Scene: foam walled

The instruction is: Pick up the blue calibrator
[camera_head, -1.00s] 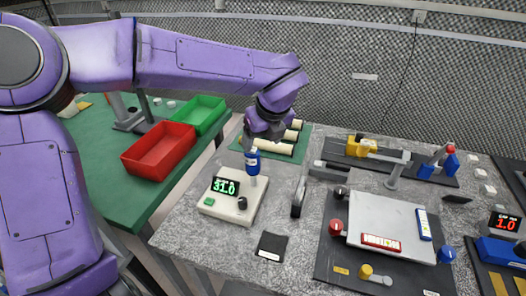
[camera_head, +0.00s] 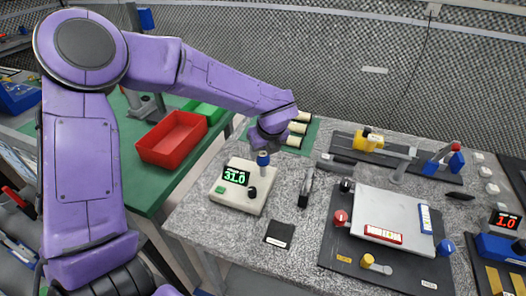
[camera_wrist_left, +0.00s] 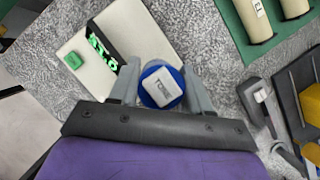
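The blue calibrator (camera_head: 263,159) stands upright at the right side of the white meter box (camera_head: 241,191) with the green 31.0 display. Its upper part is hidden by my left gripper in the head view. In the left wrist view the calibrator (camera_wrist_left: 162,86) shows from above as a blue round body with a pale labelled top. My left gripper (camera_head: 268,143) is right over it. In the wrist view its two grey fingers lie on either side of the calibrator, spread apart with little room. I see no clear grip. My right gripper is not in view.
A black pad (camera_head: 280,233) and a dark upright holder (camera_head: 306,188) are near the box. A green tray with cream cylinders (camera_head: 298,128) is just behind the gripper. A grey plate (camera_head: 390,215) with coloured knobs lies right. A red bin (camera_head: 172,139) stands left on the green table.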

